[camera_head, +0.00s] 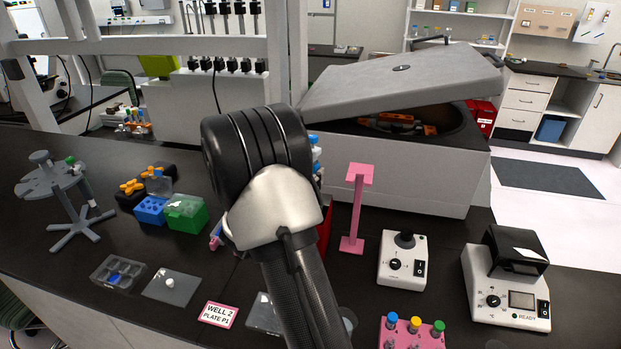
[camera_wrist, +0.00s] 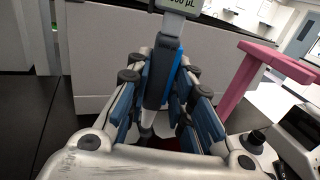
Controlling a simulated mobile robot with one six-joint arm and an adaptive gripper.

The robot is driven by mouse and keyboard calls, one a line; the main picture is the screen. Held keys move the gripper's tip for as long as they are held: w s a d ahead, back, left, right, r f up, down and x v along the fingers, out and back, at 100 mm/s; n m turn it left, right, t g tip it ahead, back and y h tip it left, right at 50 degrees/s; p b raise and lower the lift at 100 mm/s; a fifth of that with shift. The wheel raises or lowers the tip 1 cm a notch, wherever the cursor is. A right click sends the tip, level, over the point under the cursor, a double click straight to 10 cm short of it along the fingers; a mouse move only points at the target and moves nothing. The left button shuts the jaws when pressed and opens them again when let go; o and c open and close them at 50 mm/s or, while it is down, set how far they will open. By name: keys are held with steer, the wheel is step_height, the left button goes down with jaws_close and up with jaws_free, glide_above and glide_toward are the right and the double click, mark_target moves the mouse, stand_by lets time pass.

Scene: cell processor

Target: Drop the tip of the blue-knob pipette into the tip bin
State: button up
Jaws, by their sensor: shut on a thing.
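My gripper (camera_wrist: 160,85) is shut on a grey pipette (camera_wrist: 157,70) with a blue strip, seen in the wrist view. The pipette's grey display head is cut off by the top edge of that view. Its lower end goes down between the fingers, and I cannot make out the tip. In the head view my wrist hides the fingers, and a blue and white part (camera_head: 316,150) shows just right of it. A red container (camera_head: 325,225), which looks like the tip bin, is mostly hidden behind my arm. A dark red patch (camera_wrist: 189,138) shows below the fingers in the wrist view.
A pink stand (camera_head: 356,210) rises close to the right of my wrist. A large centrifuge (camera_head: 400,175) with a raised lid stands behind. Two small devices (camera_head: 403,262) (camera_head: 505,290) stand at right. Blue and green boxes (camera_head: 186,214) and a grey rack (camera_head: 60,185) stand at left.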

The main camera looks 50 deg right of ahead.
steer(key=shift+s+a+f+b, duration=0.2)
steer(key=shift+s+a, duration=0.2)
steer(key=shift+a, duration=0.4)
steer(key=shift+s+a+f+b, duration=0.15)
steer(key=shift+s+a, duration=0.25)
steer(key=shift+a, duration=0.35)
steer(key=shift+s+a+f+b, duration=0.2)
steer(key=shift+s+a, duration=0.2)
steer(key=shift+a, duration=0.4)
step_height(320, 180, up, 8)
steer(key=p, duration=0.5)
steer(key=shift+f+p, duration=0.2)
steer(key=shift+p, duration=0.2)
